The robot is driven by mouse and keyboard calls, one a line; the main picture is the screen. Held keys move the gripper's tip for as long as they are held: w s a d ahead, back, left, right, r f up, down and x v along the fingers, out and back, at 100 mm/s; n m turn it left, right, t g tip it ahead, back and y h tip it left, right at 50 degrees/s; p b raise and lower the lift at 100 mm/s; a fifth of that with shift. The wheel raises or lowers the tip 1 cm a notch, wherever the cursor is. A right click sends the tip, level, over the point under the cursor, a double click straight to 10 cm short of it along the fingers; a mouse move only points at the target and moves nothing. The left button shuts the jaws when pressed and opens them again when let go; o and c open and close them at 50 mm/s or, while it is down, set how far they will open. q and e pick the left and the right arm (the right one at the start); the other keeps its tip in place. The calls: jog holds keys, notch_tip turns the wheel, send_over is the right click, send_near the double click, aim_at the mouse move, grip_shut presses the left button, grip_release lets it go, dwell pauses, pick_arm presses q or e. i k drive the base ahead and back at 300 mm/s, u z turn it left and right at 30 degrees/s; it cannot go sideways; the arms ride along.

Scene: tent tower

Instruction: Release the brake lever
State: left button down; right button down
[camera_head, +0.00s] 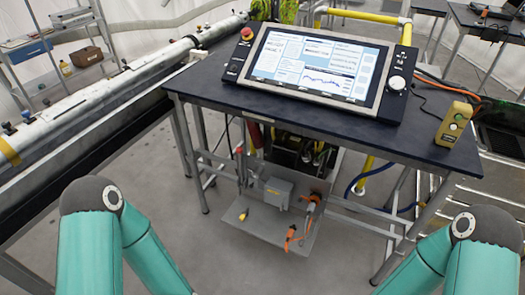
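Under the dark table, a low grey panel (275,235) carries several controls. A lever with a red tip (239,152) stands upright at its left back. An orange-handled part (290,238) hangs at its front right, with another orange-topped fitting (313,200) just behind. I cannot tell which of these is the brake lever. Both my arms show only as teal links with dark elbow joints at the lower left and lower right. Neither gripper is in the frame.
The dark table (220,92) holds a large console screen (315,65) and a yellow button box (453,123) at its right edge. A long white pipe (90,105) runs along the left. Cables hang behind the panel. The grey floor (215,265) before the panel is clear.

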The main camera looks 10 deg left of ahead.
aim_at(238, 150)
jog(key=z, duration=0.1)
jog(key=i, duration=1)
jog(key=u, duration=0.1)
